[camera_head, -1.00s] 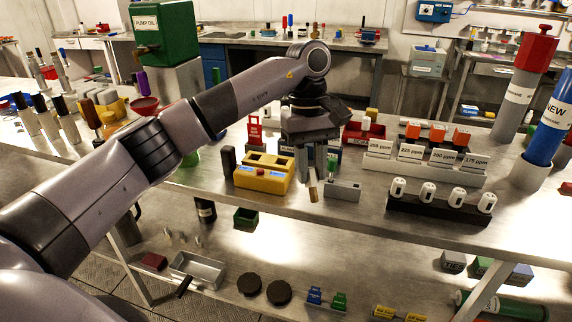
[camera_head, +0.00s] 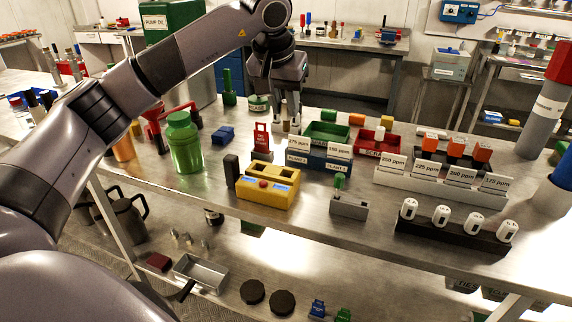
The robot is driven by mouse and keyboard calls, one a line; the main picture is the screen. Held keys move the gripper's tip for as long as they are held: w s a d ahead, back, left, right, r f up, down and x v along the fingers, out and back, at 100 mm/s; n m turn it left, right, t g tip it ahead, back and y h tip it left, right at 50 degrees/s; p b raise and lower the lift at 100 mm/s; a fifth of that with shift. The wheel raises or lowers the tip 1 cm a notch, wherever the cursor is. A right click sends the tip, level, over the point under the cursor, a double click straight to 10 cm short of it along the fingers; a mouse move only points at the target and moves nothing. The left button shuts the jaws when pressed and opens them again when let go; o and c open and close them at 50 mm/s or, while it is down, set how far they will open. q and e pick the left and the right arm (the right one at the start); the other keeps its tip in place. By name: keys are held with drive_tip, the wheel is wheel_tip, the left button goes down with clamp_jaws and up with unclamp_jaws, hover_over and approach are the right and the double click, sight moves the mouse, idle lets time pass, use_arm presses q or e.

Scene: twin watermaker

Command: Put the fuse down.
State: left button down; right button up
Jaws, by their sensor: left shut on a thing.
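My left gripper (camera_head: 287,122) points down over the far part of the steel bench, behind the yellow box and left of the green tray. Its fingers are shut on a small tan fuse (camera_head: 286,127), of which only a little shows between the fingertips. I cannot tell whether the fuse touches the bench top. A grey block (camera_head: 349,207) with a green piece (camera_head: 339,182) at its top stands nearer the front edge, apart from the gripper. My right gripper is not in view.
The yellow box (camera_head: 267,186) is in front, a red tray (camera_head: 373,144) to the right. A green jar (camera_head: 184,145) stands left.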

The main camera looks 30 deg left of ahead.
use_arm(q)
wheel_tip(320, 180, down, 14)
drive_tip(key=shift+r, duration=0.25)
drive_tip(key=c, duration=0.9)
unclamp_jaws()
